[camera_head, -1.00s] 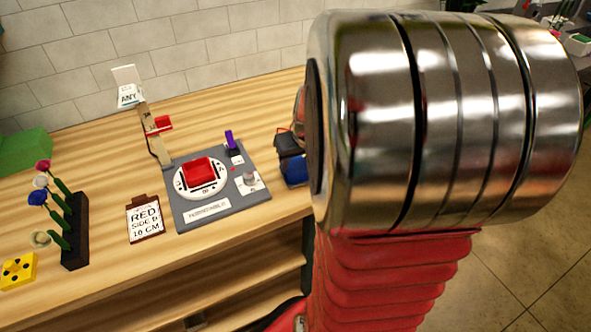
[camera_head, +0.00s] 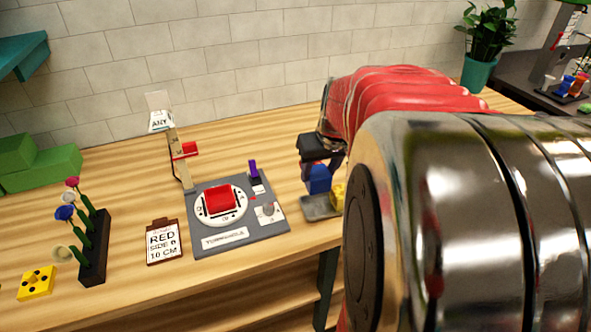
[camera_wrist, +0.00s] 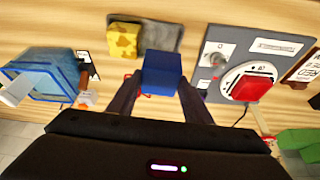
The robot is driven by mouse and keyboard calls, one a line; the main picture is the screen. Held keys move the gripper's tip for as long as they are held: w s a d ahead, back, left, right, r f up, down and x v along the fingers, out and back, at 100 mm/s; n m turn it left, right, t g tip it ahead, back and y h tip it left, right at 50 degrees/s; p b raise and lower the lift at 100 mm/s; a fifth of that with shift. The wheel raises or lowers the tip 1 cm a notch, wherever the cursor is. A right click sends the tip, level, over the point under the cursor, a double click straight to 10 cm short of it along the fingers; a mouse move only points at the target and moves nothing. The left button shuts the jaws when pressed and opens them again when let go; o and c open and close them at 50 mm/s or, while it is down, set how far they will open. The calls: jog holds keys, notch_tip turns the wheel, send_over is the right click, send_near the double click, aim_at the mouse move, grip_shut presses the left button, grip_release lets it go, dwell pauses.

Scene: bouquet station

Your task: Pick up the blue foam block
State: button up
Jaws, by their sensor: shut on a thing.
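The blue foam block (camera_head: 318,180) is between the black fingers of my gripper (camera_head: 320,163), right of the grey turntable station. In the wrist view the blue block (camera_wrist: 162,74) sits between both fingertips of my gripper (camera_wrist: 160,86), which is shut on it. The block appears above the near edge of a small grey tray (camera_wrist: 168,40); the gap below it is hard to judge. The fingers cover part of its sides.
A yellow sponge-like block (camera_wrist: 123,41) lies on the tray. A blue clear container (camera_wrist: 45,75) shows in the wrist view.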

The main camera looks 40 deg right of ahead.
jog(key=shift+r, duration=0.65)
